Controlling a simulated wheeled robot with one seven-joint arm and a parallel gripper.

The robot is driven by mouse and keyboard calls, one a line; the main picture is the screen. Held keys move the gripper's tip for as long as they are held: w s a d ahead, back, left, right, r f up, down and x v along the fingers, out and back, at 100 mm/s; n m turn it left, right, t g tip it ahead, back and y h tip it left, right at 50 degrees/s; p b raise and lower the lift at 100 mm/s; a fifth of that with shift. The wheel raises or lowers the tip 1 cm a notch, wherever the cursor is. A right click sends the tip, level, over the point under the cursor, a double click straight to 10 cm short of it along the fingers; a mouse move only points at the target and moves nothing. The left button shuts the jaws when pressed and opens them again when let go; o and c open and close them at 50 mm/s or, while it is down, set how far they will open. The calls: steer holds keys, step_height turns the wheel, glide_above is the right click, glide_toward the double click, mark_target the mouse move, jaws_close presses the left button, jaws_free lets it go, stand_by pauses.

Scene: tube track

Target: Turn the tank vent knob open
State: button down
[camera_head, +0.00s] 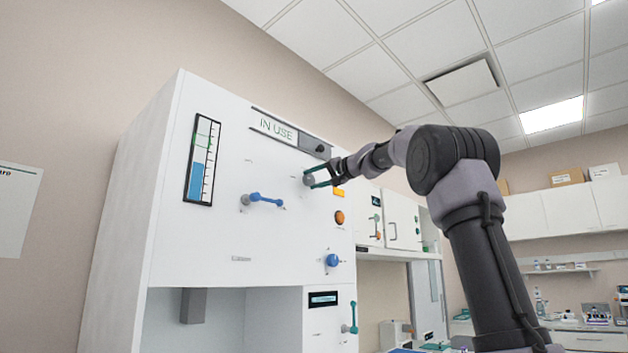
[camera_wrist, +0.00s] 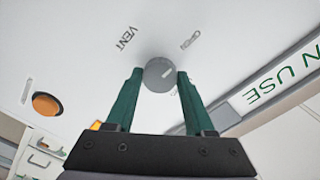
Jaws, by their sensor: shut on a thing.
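The vent knob (camera_wrist: 159,74) is a round grey knob on the white panel, with the word VENT printed beside it in the wrist view. It carries a light mark near its lower right edge. My gripper (camera_wrist: 159,80) is shut on it, with one green finger on each side. In the head view my gripper (camera_head: 318,179) reaches the grey knob (camera_head: 308,180) from the right, below the IN USE sign. The small print around the knob is too blurred to read in full.
The panel has a blue level gauge (camera_head: 201,160), a blue lever (camera_head: 264,199), a blue knob (camera_head: 332,260), an orange button (camera_head: 339,217) and an IN USE sign (camera_head: 275,128) close above my gripper. A teal lever (camera_head: 352,318) sits lower down.

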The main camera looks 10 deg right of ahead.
steer(key=shift+f, duration=0.15)
steer(key=shift+c, duration=1.3)
jaws_free()
steer(key=shift+s+d, duration=0.1)
steer(key=v, duration=1)
steer(key=shift+s+d, duration=0.15)
steer(key=shift+s, duration=0.1)
